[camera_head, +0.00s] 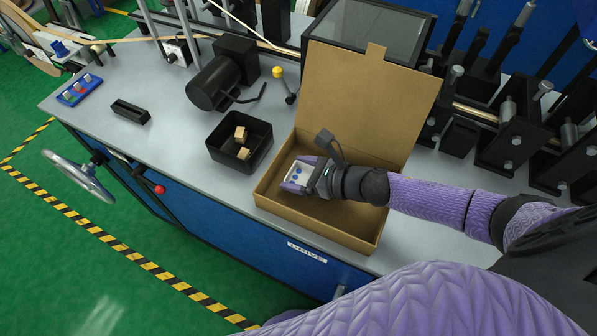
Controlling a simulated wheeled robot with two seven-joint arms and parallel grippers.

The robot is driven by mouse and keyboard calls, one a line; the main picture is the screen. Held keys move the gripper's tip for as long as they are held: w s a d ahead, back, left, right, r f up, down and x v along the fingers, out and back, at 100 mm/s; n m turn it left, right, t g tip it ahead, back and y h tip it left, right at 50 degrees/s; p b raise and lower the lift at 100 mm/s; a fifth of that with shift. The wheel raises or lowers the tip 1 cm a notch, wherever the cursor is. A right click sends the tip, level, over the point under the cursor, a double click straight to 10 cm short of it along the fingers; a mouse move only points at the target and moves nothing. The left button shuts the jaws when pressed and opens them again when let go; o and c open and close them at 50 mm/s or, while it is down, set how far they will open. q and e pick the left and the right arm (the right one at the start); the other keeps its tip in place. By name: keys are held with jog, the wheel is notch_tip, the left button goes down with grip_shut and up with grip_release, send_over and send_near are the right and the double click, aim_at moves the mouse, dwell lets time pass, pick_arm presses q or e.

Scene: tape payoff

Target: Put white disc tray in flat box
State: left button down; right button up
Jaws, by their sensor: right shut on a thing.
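The flat box (359,227) is brown cardboard and stands on the grey bench with its lid (365,95) raised at the back. My right gripper (297,178) reaches over the box from the right and is shut on the white disc tray (301,172). The tray is small and whitish with blue spots and sits over the box's left part. I cannot tell whether it touches the box floor. My fingers hide part of the tray, and my forearm hides part of the box. My left gripper is not in view.
A black bin (222,155) with small wooden blocks stands left of the box. Black machinery (513,133) stands at right. The bench's front left is clear.

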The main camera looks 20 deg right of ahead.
jog(key=shift+f, duration=0.15)
jog(key=o, duration=0.9)
jog(key=shift+o, duration=0.2)
jog(key=shift+r, duration=0.3)
jog(key=p+v, duration=0.2)
jog(key=v, duration=1)
jog(key=shift+f+p, duration=0.15)
jog(key=shift+p, duration=0.15)
